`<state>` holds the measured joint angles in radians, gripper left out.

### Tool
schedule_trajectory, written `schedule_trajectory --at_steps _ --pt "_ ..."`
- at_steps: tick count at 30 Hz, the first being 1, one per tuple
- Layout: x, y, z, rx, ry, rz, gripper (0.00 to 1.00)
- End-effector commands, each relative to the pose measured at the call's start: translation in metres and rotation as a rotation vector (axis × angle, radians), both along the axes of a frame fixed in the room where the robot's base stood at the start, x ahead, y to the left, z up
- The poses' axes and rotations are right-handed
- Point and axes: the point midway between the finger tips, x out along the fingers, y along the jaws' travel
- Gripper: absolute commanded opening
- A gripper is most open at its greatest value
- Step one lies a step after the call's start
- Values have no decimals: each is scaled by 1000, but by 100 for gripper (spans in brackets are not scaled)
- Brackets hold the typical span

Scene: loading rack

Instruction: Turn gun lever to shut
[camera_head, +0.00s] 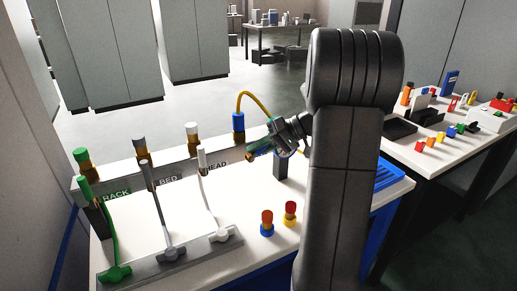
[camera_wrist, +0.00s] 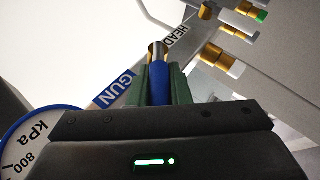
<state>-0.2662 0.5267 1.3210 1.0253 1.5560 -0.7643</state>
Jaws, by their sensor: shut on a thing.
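The blue gun lever (camera_wrist: 160,88) lies between the two green fingers of my gripper (camera_wrist: 159,74) in the wrist view, with a metal and brass end showing beyond them. The blue GUN label (camera_wrist: 114,90) is just left of the fingers. In the head view my gripper (camera_head: 262,149) is at the right end of the grey rail (camera_head: 227,157), right of the HEAD label. The fingers are shut on the lever, which they largely hide in the head view. I cannot tell the lever's exact angle.
A blue-capped fitting (camera_head: 238,123) with a yellow hose (camera_head: 255,94) stands close behind my gripper. Green, grey and white hoses run from the rail to a front bar (camera_head: 172,262). A blue-rimmed gauge (camera_wrist: 32,140) is at the lower left.

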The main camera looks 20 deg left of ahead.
Motion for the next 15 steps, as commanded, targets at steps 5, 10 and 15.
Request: schedule_trajectory --at_steps 5,10,15 --pt "0 0 0 0 1 0 0" --pt "0 0 0 0 1 -1 19" --pt "0 0 0 0 1 -1 39"
